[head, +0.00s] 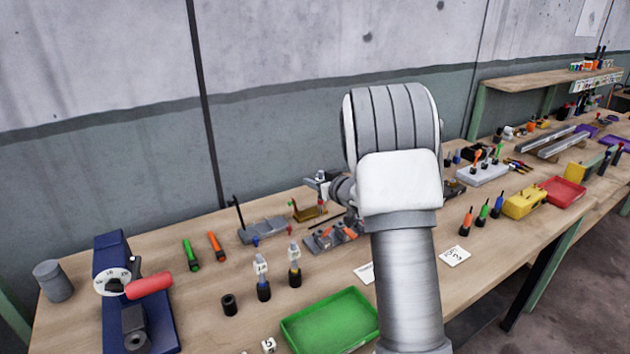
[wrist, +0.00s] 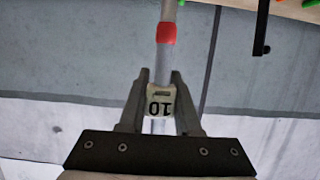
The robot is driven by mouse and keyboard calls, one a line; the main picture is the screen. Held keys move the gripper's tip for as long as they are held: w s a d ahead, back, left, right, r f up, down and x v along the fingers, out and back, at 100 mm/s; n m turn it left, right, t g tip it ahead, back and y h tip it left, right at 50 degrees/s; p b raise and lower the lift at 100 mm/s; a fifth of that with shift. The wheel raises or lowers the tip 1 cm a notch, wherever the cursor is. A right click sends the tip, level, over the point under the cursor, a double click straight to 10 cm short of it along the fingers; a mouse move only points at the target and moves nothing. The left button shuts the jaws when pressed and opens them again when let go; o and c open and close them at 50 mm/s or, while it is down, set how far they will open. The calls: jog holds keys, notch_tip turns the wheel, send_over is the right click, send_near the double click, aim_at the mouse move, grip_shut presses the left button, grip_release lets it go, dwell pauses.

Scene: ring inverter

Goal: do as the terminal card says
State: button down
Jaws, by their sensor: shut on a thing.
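My gripper (wrist: 160,76) is shut on a pale grey lead with a white tag (wrist: 160,100) marked 10, upside down in the wrist view. A red band (wrist: 166,33) sits on the lead beyond the fingertips. In the head view my gripper (head: 322,182) is small and partly hidden by my arm, above a grey block with orange parts (head: 335,236). Two tagged leads stand upright in dark holders, one with a blue part (head: 263,285) and one with a yellow part (head: 295,272). A white card (head: 456,256) lies right of my arm; its writing is too small to read. Another card (head: 365,272) is partly hidden.
A green tray (head: 330,325) lies at the front. A blue press with a dial and red handle (head: 115,290) stands left. A yellow block (head: 524,202) and red tray (head: 562,191) are at right. The wall is close behind.

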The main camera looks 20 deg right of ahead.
jog(key=shift+f+b, duration=1.7)
jog(key=shift+f, duration=0.75)
jog(key=shift+f+b, duration=1.55)
jog(key=shift+f, duration=0.55)
jog(key=c, duration=0.5)
grip_release()
jog(key=p+v, duration=0.1)
jog(key=v, duration=1.6)
jog(key=shift+s+r, duration=0.2)
jog(key=shift+r+p, duration=0.1)
jog(key=shift+p, duration=0.2)
